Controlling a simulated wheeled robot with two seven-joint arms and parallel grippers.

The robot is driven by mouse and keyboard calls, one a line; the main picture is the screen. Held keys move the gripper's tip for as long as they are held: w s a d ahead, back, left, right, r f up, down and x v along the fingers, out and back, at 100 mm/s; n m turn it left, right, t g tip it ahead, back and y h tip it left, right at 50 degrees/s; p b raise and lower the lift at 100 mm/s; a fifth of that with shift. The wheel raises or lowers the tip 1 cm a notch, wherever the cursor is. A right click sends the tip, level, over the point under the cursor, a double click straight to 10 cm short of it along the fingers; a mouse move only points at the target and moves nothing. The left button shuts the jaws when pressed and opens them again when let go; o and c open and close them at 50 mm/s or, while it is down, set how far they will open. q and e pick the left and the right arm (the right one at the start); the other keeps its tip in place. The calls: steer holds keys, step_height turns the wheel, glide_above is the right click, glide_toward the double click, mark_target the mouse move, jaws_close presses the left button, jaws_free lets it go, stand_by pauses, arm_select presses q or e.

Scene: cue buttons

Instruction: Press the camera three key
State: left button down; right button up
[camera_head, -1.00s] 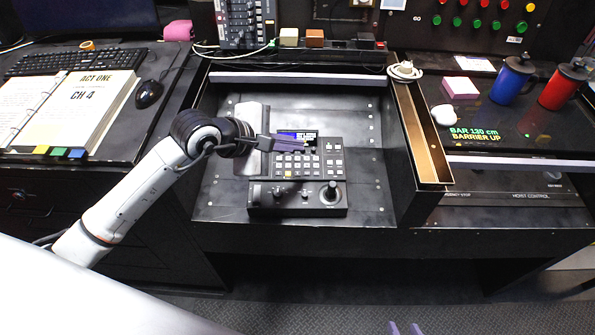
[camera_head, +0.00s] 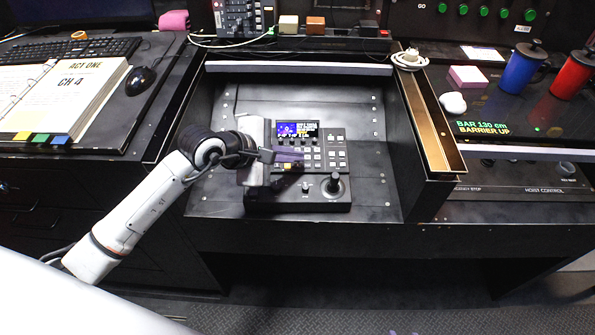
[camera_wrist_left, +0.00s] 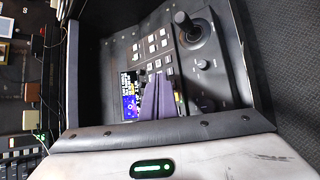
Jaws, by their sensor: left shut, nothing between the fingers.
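The control panel (camera_head: 326,165) is a dark unit with a small lit screen (camera_head: 297,129), rows of pale keys (camera_head: 332,153) and a joystick (camera_head: 334,186). Key labels are too small to read, so I cannot tell which key is camera three. My left gripper (camera_head: 300,157) is shut and empty, its purple fingers over the key rows just below the screen. In the left wrist view the fingers (camera_wrist_left: 158,97) cover part of the keys beside the screen; I cannot tell whether they touch one. A faint purple trace at the bottom edge of the head view may be my right gripper.
The panel sits in a recessed black bay with raised side walls and a brassy tray (camera_head: 433,130) on the right. An open script binder (camera_head: 75,90), keyboard and mouse (camera_head: 138,80) lie left.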

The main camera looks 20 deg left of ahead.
arm_select(q)
steer(key=shift+f, duration=0.15)
stand_by(0.8)
steer(key=shift+f, duration=0.15)
stand_by(1.0)
steer(key=shift+w+f+b, duration=0.1)
steer(key=shift+f+b, duration=0.2)
steer(key=shift+b, duration=0.15)
steer(key=shift+f+b, duration=0.35)
stand_by(0.4)
steer(key=shift+r, duration=0.15)
steer(key=shift+r+p, duration=0.5)
steer(key=shift+r, duration=0.1)
steer(key=r+p, duration=0.2)
steer(key=r, duration=0.1)
steer(key=r+p, duration=0.1)
steer(key=r, duration=0.1)
steer(key=shift+s+d+p, duration=0.1)
steer(key=shift+s+p, duration=0.2)
steer(key=shift+s, duration=0.1)
